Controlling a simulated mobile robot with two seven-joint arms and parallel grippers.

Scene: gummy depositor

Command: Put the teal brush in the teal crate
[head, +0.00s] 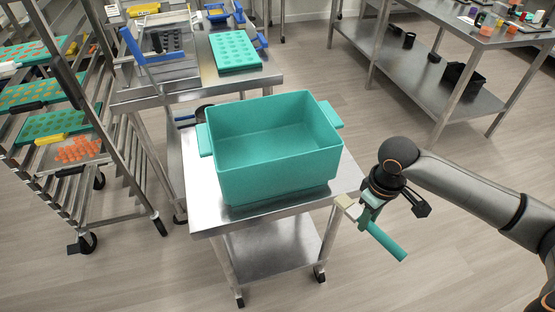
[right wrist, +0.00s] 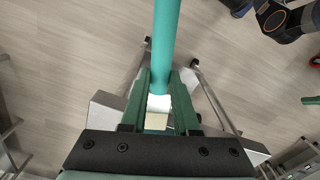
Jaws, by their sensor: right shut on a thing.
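The teal crate (head: 265,175) stands upright on a small steel cart, and the inside that shows is empty. My right gripper (head: 367,212) is to the right of the crate, beside the cart's right edge, and apart from the crate. It is shut on the teal brush (head: 388,242), whose handle slants down to the right over the floor. In the right wrist view the brush handle (right wrist: 165,45) runs up from between the two green fingers (right wrist: 160,90), with a pale block at its near end. My left gripper is not in view.
The steel cart (head: 215,222) has a bare strip of top around the crate. A steel table (head: 200,90) with a teal tray (head: 235,50) stands behind it. A rack (head: 60,120) with trays is at the left.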

